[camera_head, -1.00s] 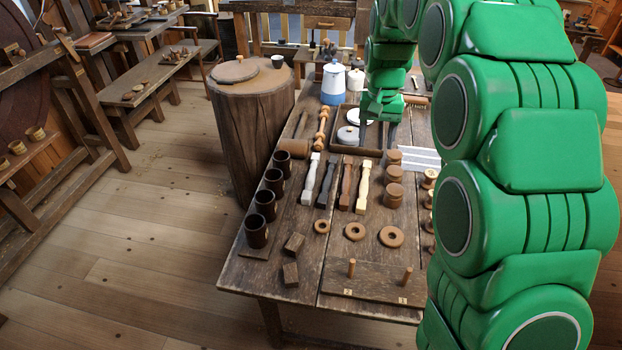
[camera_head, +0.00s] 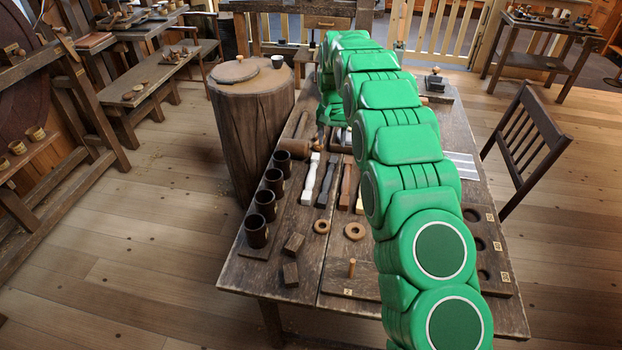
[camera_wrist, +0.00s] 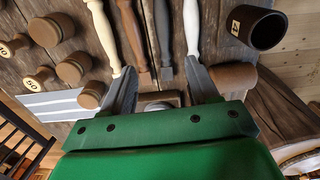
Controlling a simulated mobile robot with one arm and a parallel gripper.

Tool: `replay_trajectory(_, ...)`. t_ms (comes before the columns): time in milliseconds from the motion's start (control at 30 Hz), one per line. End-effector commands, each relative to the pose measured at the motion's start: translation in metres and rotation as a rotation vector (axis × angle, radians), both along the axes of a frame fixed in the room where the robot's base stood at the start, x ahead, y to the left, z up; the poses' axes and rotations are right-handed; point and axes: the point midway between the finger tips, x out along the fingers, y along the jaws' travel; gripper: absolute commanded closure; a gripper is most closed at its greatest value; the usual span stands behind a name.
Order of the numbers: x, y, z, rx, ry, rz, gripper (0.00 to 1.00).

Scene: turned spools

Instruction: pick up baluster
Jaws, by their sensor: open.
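Several turned spindles lie side by side on the table, and I cannot tell which is the baluster. In the head view I see a white one (camera_head: 311,178), a black one (camera_head: 327,182), a brown one (camera_head: 345,188) and a sliver of a cream one (camera_head: 359,202) beside my arm. The wrist view shows the cream (camera_wrist: 103,35), brown (camera_wrist: 133,35), black (camera_wrist: 162,35) and white (camera_wrist: 191,25) ones. My gripper (camera_wrist: 160,70) is open and empty, its fingers spread across the near ends of these spindles. In the head view it is mostly hidden behind my arm.
Dark cups (camera_head: 256,231) line the table's left edge. A mallet (camera_head: 293,148) lies behind them; its head also shows in the wrist view (camera_wrist: 234,76). Wooden rings (camera_head: 354,231), blocks (camera_head: 290,274) and a pegged board (camera_head: 345,284) lie in front. A stump (camera_head: 250,130) stands left.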

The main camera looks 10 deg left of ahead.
Motion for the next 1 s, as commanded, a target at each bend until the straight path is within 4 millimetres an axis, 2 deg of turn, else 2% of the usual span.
replay_trajectory(300,0.027,0.042,-0.056,0.004,-0.012,0.006,0.40)
replay_trajectory(500,0.036,0.059,-0.081,0.008,-0.019,0.006,0.40)
replay_trajectory(767,0.039,0.066,-0.094,0.010,-0.023,0.006,0.40)
replay_trajectory(1000,0.039,0.067,-0.115,0.010,-0.024,0.007,0.40)
